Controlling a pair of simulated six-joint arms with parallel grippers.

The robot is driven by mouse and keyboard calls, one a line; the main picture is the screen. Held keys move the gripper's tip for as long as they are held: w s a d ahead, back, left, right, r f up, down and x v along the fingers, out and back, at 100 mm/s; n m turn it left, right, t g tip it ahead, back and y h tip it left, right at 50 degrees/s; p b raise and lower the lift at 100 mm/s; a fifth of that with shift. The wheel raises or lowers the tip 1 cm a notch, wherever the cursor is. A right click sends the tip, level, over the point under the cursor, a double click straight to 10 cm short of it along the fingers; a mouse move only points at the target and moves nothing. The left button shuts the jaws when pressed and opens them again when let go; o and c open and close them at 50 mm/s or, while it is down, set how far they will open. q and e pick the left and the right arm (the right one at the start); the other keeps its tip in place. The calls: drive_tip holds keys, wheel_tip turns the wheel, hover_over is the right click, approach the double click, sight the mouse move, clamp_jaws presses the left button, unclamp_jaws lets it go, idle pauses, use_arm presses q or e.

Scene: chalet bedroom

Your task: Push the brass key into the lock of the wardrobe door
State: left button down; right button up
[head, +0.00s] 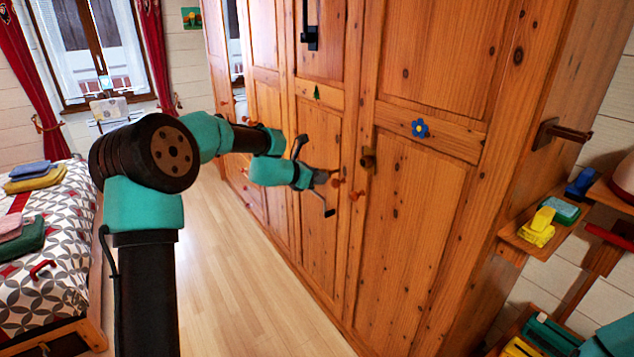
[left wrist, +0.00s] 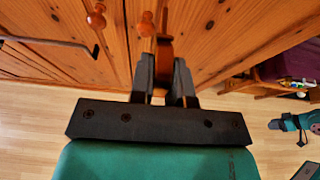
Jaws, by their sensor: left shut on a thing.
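The wardrobe door (head: 410,210) is pine with a blue flower on its rail. A brass lock plate (head: 368,159) sits near its left edge. My left gripper (head: 331,178) is close to the door front, left of the lock plate. In the left wrist view my left gripper (left wrist: 163,82) is shut on a narrow brass-brown piece, the brass key (left wrist: 164,50), which points at the door. The key's far end lies close to the wood; I cannot tell whether it touches or enters the lock. A teal part of my right arm (left wrist: 291,122) shows at the right edge; its jaws are unclear.
Round wooden knobs (left wrist: 96,19) stick out beside the key; one more knob (head: 355,196) is below the lock plate. A bed (head: 40,270) stands at left. Shelves with a yellow object (head: 537,228) are at right. The floor (head: 240,300) between is clear.

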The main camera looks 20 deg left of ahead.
sight(339, 169)
use_arm(q)
drive_tip(key=shift+w+d, duration=0.75)
drive_tip(key=shift+w, duration=0.45)
drive_tip(key=shift+w+d, duration=0.75)
drive_tip(key=shift+w, duration=0.4)
drive_tip(key=shift+w+d, duration=0.75)
drive_tip(key=shift+w, duration=0.45)
drive_tip(key=shift+w+d, duration=0.5)
drive_tip(key=shift+w, duration=0.3)
drive_tip(key=shift+w+d, duration=0.45)
drive_tip(key=shift+w, duration=0.3)
